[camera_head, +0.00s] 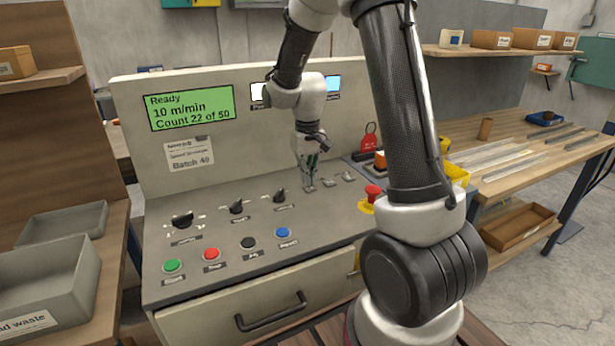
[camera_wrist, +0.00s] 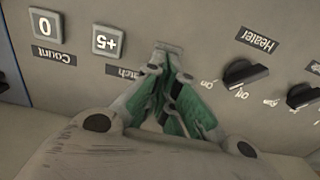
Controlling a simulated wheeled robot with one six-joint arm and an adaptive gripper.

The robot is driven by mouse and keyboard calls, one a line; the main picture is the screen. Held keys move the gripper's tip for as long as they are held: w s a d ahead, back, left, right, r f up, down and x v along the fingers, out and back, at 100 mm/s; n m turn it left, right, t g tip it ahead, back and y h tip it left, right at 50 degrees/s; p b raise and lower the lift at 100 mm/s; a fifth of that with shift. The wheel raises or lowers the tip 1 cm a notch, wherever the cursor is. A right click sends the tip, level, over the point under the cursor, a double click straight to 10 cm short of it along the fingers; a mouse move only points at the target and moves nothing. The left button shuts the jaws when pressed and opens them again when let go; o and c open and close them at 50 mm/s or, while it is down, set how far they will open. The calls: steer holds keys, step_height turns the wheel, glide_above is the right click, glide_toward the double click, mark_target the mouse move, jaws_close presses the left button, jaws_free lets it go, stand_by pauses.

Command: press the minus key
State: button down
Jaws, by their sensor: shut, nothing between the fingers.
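My gripper (camera_head: 309,181) points down at the row of small keys on the sloping panel, its fingers closed together. In the wrist view, its tips (camera_wrist: 164,64) lie over the near side of a grey key (camera_wrist: 171,46). The fingers hide most of that key's face, so its mark cannot be read. Whether the tips touch it, I cannot tell. Beside it in the wrist view are a key marked +5 (camera_wrist: 109,41) and a key marked 0 (camera_wrist: 45,25) with the label Count. The green display (camera_head: 190,107) reads Ready, 10 m/min, Count 22 of 50.
Black rotary knobs (camera_head: 182,220) and coloured push buttons (camera_head: 212,254) lie left of the keys. The Heater knob (camera_wrist: 243,73) is close to the fingers. A red emergency stop (camera_head: 373,191) stands to the right, near my arm. A red lock tag (camera_head: 370,136) is behind.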

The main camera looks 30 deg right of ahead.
steer(key=shift+f, duration=0.1)
steer(key=shift+f, duration=0.75)
steer(key=shift+s+f, duration=0.25)
steer(key=shift+w+r, duration=0.15)
steer(key=shift+r, duration=0.25)
step_height(320, 180, up, 14)
steer(key=shift+w, duration=0.15)
